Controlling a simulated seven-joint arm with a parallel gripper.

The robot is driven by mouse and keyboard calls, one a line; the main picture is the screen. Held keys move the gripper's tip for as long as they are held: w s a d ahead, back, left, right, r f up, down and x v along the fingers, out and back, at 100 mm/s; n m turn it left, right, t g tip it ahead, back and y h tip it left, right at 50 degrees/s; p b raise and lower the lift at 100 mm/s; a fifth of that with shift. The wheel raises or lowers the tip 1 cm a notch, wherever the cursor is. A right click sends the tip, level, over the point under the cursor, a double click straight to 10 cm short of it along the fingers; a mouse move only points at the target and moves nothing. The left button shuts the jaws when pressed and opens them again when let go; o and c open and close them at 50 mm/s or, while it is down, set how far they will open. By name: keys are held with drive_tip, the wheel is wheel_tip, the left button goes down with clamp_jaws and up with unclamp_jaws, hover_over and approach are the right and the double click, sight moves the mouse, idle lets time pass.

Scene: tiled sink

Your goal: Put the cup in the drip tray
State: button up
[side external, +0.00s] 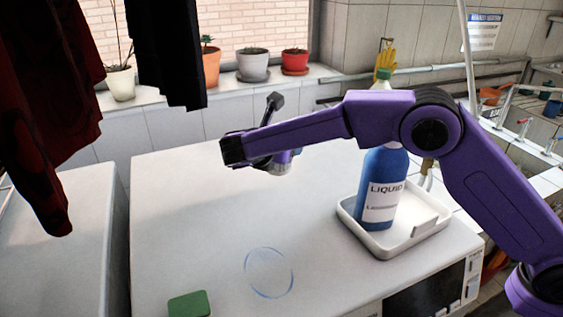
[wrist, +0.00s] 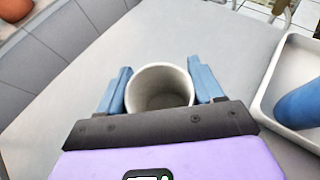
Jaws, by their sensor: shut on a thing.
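My gripper (wrist: 158,70) is shut on a pale grey cup (wrist: 160,90), with one blue finger on each side of it. The cup's open mouth faces the wrist camera and it looks empty. In the side external view my gripper (side external: 272,160) is above the back part of the white top, with the cup (side external: 281,168) partly hidden by it. The white drip tray (side external: 380,250) lies to the right on the same top. A blue bottle (side external: 378,185) stands in it. The tray's edge (wrist: 268,82) also shows at the right of the wrist view.
A green sponge (side external: 189,304) lies at the front edge, near a blue ring mark (side external: 269,272). Dark cloth (side external: 165,50) hangs at upper left. Potted plants (side external: 253,63) line the sill behind. The tray's front right part is free; the bottle fills its left part.

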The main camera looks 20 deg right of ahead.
drive_tip(key=shift+r, duration=0.8)
drive_tip(key=shift+d+r, duration=0.1)
drive_tip(key=shift+d, duration=0.05)
drive_tip(key=s+d+f+m+g+h, duration=0.1)
drive_tip(key=s+d+m+g, duration=0.25)
drive_tip(key=d, duration=0.45)
drive_tip(key=s+d+f+m+g+h, duration=0.1)
drive_tip(key=s+d+m+g, duration=0.1)
drive_tip(key=d+m+g, duration=0.4)
drive_tip(key=s+d+f+m+g+h, duration=0.1)
drive_tip(key=s+d+m+g, duration=0.25)
drive_tip(key=d, duration=0.55)
drive_tip(key=s+d+m+g+y, duration=0.7)
drive_tip(key=s+m+g, duration=0.1)
drive_tip(key=s+m, duration=0.25)
drive_tip(key=s+a+r+m+t+y, duration=0.1)
drive_tip(key=s+r+m+t+y, duration=0.1)
drive_tip(key=s+m+y, duration=0.4)
drive_tip(key=s+a+r+m+t+y, duration=0.1)
drive_tip(key=s+a+r+m+y, duration=0.1)
drive_tip(key=s+m+y, duration=0.45)
drive_tip(key=m+t+y, duration=0.5)
drive_tip(key=m+t, duration=0.3)
hover_over(402, 209)
wheel_tip(402, 209, down, 7)
drive_tip(key=shift+s+r, duration=0.1)
drive_tip(key=shift+s, duration=0.05)
drive_tip(key=shift+f, duration=1.75)
